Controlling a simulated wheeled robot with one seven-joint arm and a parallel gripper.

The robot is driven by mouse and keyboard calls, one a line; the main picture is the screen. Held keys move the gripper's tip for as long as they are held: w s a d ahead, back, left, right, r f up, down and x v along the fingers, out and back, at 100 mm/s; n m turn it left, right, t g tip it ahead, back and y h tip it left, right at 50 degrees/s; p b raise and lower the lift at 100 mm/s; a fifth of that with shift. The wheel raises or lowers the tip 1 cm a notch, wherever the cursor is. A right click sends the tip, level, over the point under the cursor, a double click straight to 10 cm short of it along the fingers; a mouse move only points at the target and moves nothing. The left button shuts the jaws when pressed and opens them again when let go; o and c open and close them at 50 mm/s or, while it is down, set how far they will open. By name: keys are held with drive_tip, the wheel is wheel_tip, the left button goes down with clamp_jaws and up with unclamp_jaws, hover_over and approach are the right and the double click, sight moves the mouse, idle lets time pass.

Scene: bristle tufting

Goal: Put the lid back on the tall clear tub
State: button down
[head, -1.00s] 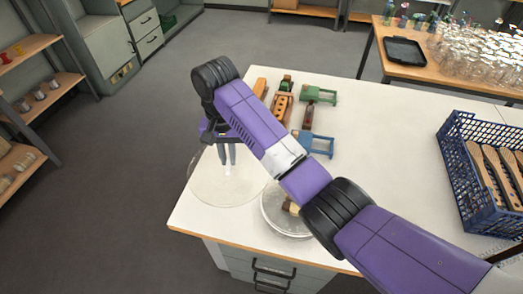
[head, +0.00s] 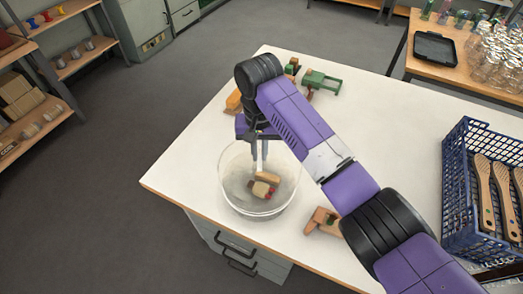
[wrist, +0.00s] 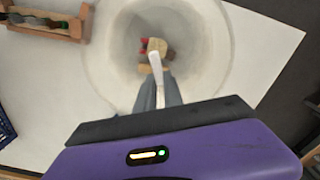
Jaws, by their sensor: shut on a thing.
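The tall clear tub (head: 229,200) stands near the front left corner of the white table, with a few small wooden and red pieces (head: 264,185) inside. My gripper (head: 262,158) points down over it. In the wrist view my gripper (wrist: 157,90) is shut on a pale upright piece, which looks like the handle of the clear lid (wrist: 100,60). The lid is see-through and hard to make out against the tub. I cannot tell whether it touches the tub's rim or hangs just above it.
A wooden toy (head: 322,220) lies right of the tub; a green toy (head: 322,81) is behind my arm. The table edge is close at left and front.

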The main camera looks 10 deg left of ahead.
drive_tip(key=shift+f+b, duration=1.8)
drive_tip(key=shift+a+f, duration=0.1)
drive_tip(key=shift+f, duration=1)
drive_tip(key=shift+r+p, duration=0.1)
drive_tip(key=shift+p, duration=0.45)
drive_tip(key=shift+f+p, duration=0.25)
drive_tip(key=shift+p, duration=0.35)
idle(0.8)
drive_tip(key=c, duration=0.9)
unclamp_jaws()
drive_tip(key=shift+r, duration=0.1)
